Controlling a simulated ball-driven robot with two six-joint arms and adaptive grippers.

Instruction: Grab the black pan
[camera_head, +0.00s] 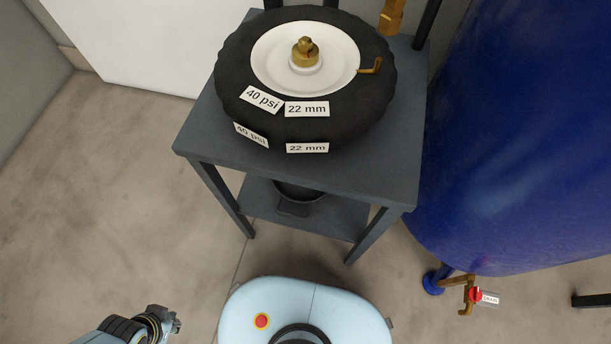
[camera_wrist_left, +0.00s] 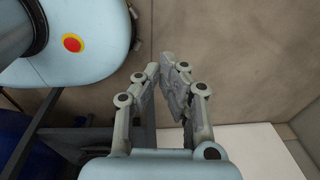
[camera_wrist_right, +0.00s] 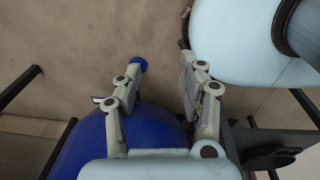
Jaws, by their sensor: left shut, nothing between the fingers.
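The black pan (camera_head: 297,203) sits on the lower shelf of the grey table, partly hidden under the tabletop, with its front part showing. A dark round shape at the lower right of the right wrist view looks like the same pan (camera_wrist_right: 270,157). My left gripper (camera_head: 176,320) is low at the lower left of the head view, well apart from the pan. In the left wrist view its fingers (camera_wrist_left: 174,62) are shut and empty. My right gripper (camera_wrist_right: 161,64) shows only in its wrist view, its fingers apart and empty, away from the pan.
A black tyre with a white hub (camera_head: 318,113) lies on the grey table (camera_head: 195,128), with labels reading 40 psi and 22 mm. A large blue tank (camera_head: 520,150) with a brass drain valve (camera_head: 467,291) stands at the right. The floor at the left is clear.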

